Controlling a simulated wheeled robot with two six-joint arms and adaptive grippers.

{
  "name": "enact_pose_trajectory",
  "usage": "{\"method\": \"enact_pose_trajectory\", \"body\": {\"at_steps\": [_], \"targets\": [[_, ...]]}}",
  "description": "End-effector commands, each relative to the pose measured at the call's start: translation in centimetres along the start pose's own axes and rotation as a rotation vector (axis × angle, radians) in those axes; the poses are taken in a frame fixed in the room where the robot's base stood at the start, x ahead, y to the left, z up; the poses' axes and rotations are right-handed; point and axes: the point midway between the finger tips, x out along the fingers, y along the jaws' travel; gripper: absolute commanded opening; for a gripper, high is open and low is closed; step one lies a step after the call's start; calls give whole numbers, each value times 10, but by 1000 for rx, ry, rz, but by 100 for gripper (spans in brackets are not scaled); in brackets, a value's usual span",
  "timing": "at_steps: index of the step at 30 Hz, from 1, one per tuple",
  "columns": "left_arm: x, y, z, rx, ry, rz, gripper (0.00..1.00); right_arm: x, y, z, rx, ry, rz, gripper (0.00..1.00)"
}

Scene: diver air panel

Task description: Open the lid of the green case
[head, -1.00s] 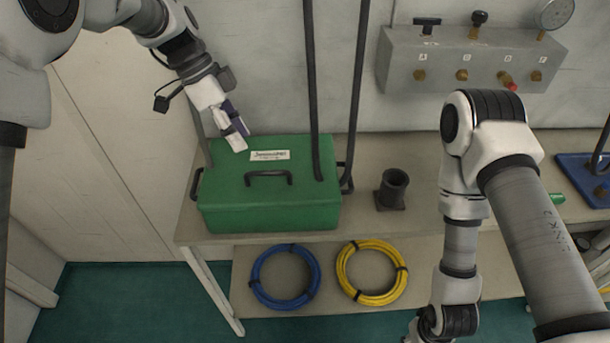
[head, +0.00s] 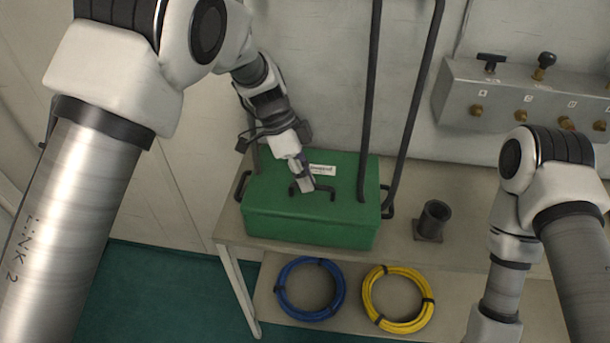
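The green case (head: 315,232) stands on the bench with its lid (head: 345,167) down. A black handle (head: 325,190) lies on the lid's top, with a white label (head: 322,169) behind it. Black handles also show at the case's left and right ends. My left gripper (head: 306,187) points down over the lid, at the left part of the top handle, and hides some of it. Whether its fingers are apart, or touch the handle, I cannot tell. My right arm comes in at the right; its gripper is outside the picture.
Two dark upright bars (head: 371,90) stand close at the case's right. A black cylindrical holder (head: 433,220) is on the bench (head: 400,245) further right. Blue (head: 283,293) and yellow (head: 369,298) hose coils lie on the lower shelf. A grey valve panel (head: 455,92) is on the wall.

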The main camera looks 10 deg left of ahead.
Motion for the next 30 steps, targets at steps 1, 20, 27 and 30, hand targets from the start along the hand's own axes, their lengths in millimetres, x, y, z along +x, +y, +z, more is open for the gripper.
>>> {"method": "enact_pose_trajectory", "body": {"at_steps": [1,20,27,30], "targets": [[0,0,0,0,-1,-1,0,0,0,0,0,0,0,38],[-30,-9,-12,-56,1,139,0,-44,0,0,1,0,0,38],[-52,-24,-22,-95,0,228,0,-64,0,0,1,0,0,38],[-60,-32,-25,-94,0,227,0,-67,0,0,1,0,0,38]]}}
